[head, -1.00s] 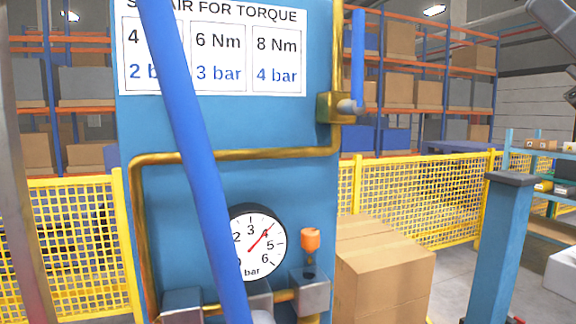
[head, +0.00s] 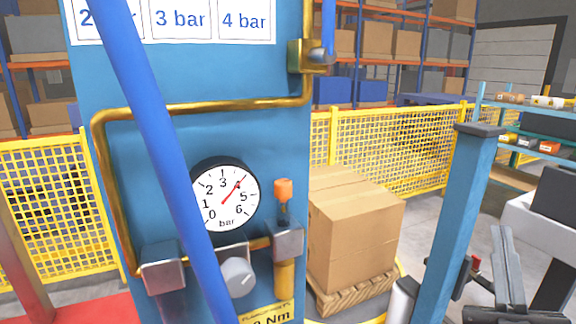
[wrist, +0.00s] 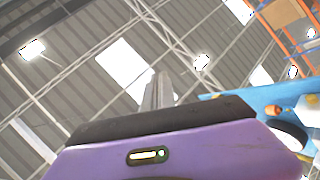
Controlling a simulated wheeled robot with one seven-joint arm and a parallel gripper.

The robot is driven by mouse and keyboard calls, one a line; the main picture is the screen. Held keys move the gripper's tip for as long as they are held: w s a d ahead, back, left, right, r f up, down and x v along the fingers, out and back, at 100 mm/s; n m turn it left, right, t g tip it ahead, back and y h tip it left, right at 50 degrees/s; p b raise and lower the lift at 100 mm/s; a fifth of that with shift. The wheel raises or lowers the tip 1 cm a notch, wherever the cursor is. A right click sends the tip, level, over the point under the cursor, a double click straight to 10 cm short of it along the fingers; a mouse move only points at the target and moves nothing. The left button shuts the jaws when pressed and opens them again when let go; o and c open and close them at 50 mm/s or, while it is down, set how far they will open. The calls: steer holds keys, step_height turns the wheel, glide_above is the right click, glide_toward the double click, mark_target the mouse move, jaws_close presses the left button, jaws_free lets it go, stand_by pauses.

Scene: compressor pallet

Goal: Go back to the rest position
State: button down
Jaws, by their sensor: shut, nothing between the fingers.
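My gripper (wrist: 158,90) shows in the wrist view with its grey fingers together and nothing between them. It points up toward the ceiling, clear of the panel. In the head view, grey and white parts of my arm stand at the lower right, apart from the blue panel (head: 250,130). The panel carries a round pressure gauge (head: 224,195) with its red needle near 4 bar.
A blue slanting bar (head: 150,110) crosses in front of the panel. A cardboard box (head: 352,230) sits on a wooden pallet (head: 350,295) to its right. A blue post (head: 462,200) stands further right. Yellow mesh fencing (head: 415,140) and racks lie behind.

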steer(key=s+a+f+m+g+y+p, duration=0.1)
steer(key=s+a+f+m+g, duration=0.3)
steer(key=s+f, duration=0.6)
steer(key=s+a+f+m+g+y, duration=0.1)
steer(key=s+a+f+m+g, duration=0.3)
steer(key=s+f, duration=0.55)
steer(key=s+a+f+n+g+y, duration=0.2)
steer(key=s+a+f+n+g, duration=0.1)
steer(key=s+f+g, duration=0.2)
steer(key=s+f+p, duration=0.1)
steer(key=s+f, duration=0.1)
steer(key=s, duration=0.2)
steer(key=shift+s+a+f, duration=0.15)
steer(key=shift+a, duration=0.1)
